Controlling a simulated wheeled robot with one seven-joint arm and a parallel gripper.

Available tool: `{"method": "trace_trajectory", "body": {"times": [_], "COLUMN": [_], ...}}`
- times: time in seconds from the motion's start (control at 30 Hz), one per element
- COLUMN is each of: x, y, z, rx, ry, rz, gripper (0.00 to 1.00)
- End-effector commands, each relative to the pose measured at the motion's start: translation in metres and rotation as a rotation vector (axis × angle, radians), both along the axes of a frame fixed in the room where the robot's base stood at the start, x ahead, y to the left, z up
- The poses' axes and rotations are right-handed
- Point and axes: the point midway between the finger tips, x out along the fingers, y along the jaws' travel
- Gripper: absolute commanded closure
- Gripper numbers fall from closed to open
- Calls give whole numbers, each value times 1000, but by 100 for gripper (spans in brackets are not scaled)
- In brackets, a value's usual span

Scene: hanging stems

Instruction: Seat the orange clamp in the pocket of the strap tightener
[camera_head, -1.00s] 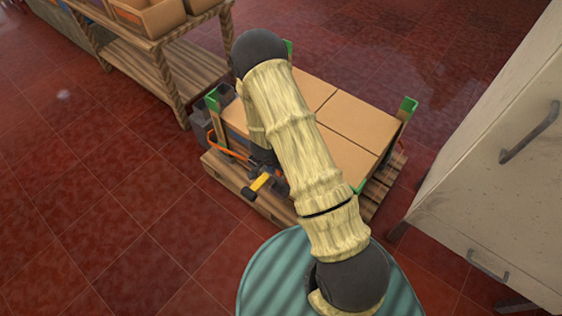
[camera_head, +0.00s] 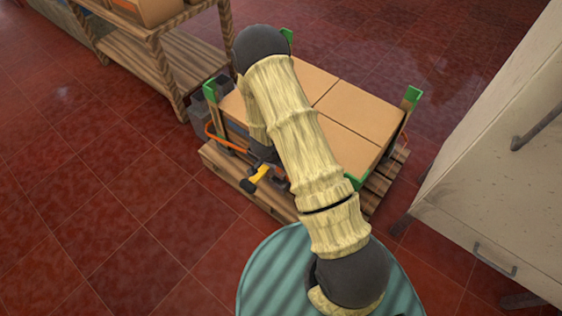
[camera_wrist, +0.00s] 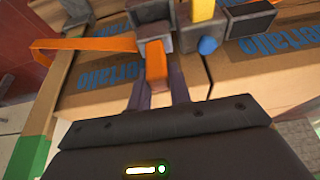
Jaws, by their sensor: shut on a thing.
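The orange clamp (camera_wrist: 156,62) is upright between the two dark fingers of my gripper (camera_wrist: 158,82) in the wrist view, and the fingers are shut on it. Its far end meets a grey block (camera_wrist: 154,30) of the strap tightener; I cannot tell whether it is inside the pocket. The tightener has a yellow handle (camera_wrist: 202,10) and a blue knob (camera_wrist: 207,46) just right of the clamp. An orange strap (camera_wrist: 85,47) runs left from there. In the head view my arm hides the gripper and clamp; the yellow handle (camera_head: 262,172) shows beside it.
Cardboard boxes (camera_head: 345,100) stand on a wooden pallet (camera_head: 222,165) with green corner guards (camera_head: 412,95). A wooden shelf (camera_head: 165,70) stands at the upper left. A pale cabinet (camera_head: 490,170) is at the right. The red floor at left is clear.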

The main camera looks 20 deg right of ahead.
Motion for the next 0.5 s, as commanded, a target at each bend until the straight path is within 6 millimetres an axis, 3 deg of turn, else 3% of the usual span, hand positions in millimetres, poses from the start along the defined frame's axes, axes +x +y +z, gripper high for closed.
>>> {"method": "trace_trajectory", "body": {"times": [0.1,0.5], "x": [0,0], "y": [0,0], "z": [-11,-7], "rx": [0,-1], "ry": [0,-1], "rz": [-1,0], "gripper": [100,100]}}
